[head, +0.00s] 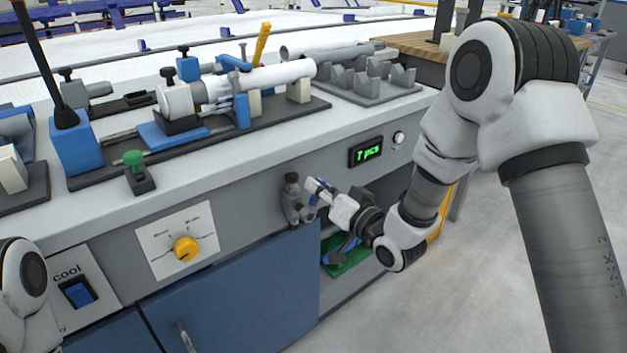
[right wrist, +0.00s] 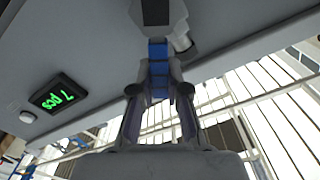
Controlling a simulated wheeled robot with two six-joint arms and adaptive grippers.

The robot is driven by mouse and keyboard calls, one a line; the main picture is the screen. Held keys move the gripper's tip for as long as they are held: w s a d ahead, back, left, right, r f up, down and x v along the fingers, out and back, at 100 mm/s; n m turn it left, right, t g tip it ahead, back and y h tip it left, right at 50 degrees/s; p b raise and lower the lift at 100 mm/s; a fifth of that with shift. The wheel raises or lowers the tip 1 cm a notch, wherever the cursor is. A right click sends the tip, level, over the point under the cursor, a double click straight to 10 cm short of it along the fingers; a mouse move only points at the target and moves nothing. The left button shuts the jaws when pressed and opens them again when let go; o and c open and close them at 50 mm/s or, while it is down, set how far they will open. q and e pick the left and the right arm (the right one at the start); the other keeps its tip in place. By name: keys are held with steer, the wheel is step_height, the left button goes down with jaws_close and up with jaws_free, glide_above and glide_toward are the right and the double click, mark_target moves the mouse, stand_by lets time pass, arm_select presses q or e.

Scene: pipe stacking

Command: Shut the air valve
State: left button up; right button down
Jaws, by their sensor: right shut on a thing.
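The air valve (head: 291,200) is a grey fitting with a dark top, mounted on the front panel of the bench below the counter edge. Its grey body (right wrist: 157,12) shows at the top of the right wrist view, with a blue handle (right wrist: 158,52) extending from it towards me. My right gripper (head: 316,193) is at the valve's right side, and its fingers (right wrist: 159,80) are shut on the blue handle. The fingers hide part of the handle. My left arm shows only at the lower left edge of the head view; its gripper is out of frame.
A display (head: 366,151) reading 7 pcs and a white knob (head: 399,137) are right of the valve. A yellow dial (head: 186,248) and a blue switch (head: 78,292) are left. Below is an open shelf with a green tray (head: 350,262). Pipes and clamps occupy the counter.

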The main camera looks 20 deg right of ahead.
steer(key=w+d+f+m+p, duration=0.1)
steer(key=d+f+m+p, duration=0.2)
steer(key=m, duration=0.9)
steer(key=shift+f, duration=1.25)
steer(key=shift+m, duration=0.3)
steer(key=c, duration=1.1)
jaws_free()
steer(key=shift+w+f, duration=0.1)
steer(key=shift+c, duration=0.2)
steer(key=v, duration=1.2)
